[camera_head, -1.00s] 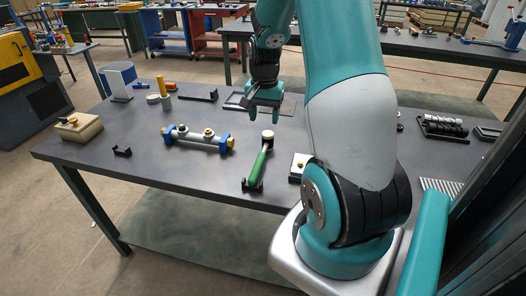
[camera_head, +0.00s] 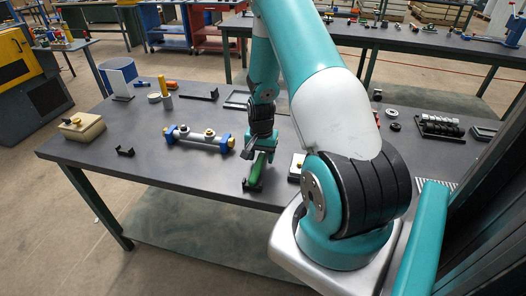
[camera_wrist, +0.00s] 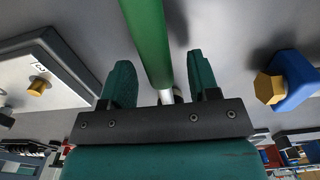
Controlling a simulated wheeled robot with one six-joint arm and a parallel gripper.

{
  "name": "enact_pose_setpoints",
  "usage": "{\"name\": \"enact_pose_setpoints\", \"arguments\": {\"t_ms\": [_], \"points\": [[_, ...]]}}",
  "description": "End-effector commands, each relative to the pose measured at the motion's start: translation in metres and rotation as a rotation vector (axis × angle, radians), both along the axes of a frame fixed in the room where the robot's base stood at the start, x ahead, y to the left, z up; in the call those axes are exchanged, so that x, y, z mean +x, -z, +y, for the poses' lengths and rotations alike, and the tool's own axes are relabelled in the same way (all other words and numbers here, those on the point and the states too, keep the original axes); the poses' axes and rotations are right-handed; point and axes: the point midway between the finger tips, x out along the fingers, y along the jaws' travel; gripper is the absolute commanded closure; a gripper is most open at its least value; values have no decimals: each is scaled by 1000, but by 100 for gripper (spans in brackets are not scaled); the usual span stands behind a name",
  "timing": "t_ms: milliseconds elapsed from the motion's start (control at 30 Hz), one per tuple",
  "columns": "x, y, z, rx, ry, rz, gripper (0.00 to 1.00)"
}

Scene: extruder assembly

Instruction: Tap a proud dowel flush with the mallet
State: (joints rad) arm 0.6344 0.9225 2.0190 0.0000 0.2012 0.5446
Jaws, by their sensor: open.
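The mallet shows its green handle (camera_head: 255,170) sloping up from a black rest (camera_head: 252,186) near the table's front edge; its head is hidden behind my gripper in the head view. My gripper (camera_head: 262,150) is low over the mallet. In the wrist view the green handle (camera_wrist: 148,40) runs between the two open fingers (camera_wrist: 163,80), with a gap on both sides. A beige block (camera_head: 88,127) with a small yellowish peg on top stands at the table's left end. A pale block (camera_head: 296,168) with a brass piece sits right of the mallet. I cannot tell which peg is the proud dowel.
A silver tube with blue end supports (camera_head: 202,142) lies left of the mallet. In the wrist view one blue support (camera_wrist: 294,85) is close on the right. A small black bracket (camera_head: 125,151) stands at the front left. The table between them is clear.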

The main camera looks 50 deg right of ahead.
Motion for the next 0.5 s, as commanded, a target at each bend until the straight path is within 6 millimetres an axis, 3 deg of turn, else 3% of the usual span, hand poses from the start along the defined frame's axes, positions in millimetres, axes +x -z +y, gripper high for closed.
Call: {"name": "enact_pose_setpoints", "arguments": {"t_ms": [267, 500], "points": [[0, 4, 0, -1, -1, -1, 45], [0, 4, 0, -1, -1, -1, 100]]}}
